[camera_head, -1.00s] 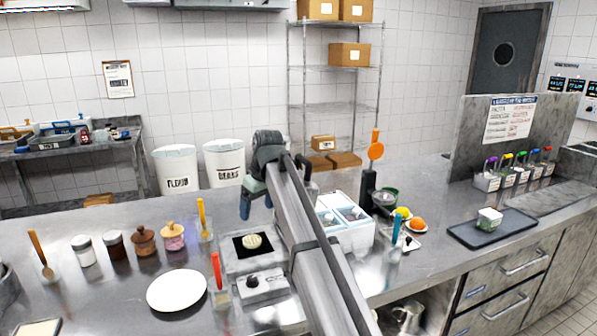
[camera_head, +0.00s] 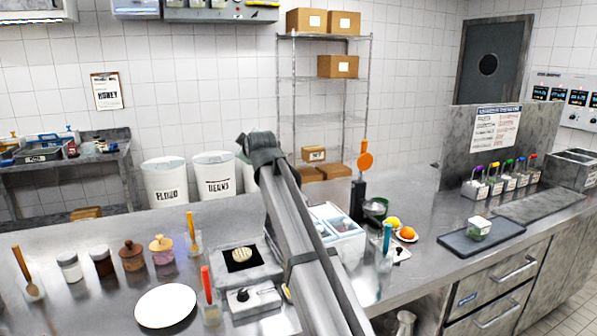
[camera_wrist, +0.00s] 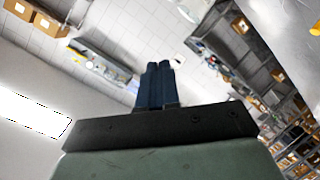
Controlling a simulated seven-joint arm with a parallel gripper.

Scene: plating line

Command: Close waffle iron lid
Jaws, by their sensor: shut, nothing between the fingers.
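The waffle iron (camera_head: 262,274) stands on the counter in the head view, left of my arm. It is a grey metal box with a control knob on its front part. Its black cooking plate (camera_head: 231,265) is uncovered and bears a round pale waffle (camera_head: 242,254). I cannot make out the lid; my arm crosses just right of the iron and may hide part of it. My gripper (camera_wrist: 166,66) shows in the wrist view with its dark blue fingers together and nothing between them. In the head view its fingers are hidden behind my raised arm.
A white plate (camera_head: 165,306) lies front left of the iron. A red-handled utensil (camera_head: 207,285) stands beside it, and a yellow-handled one (camera_head: 191,228) behind. Several jars stand farther left. A white container (camera_head: 338,232) is right of my arm.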

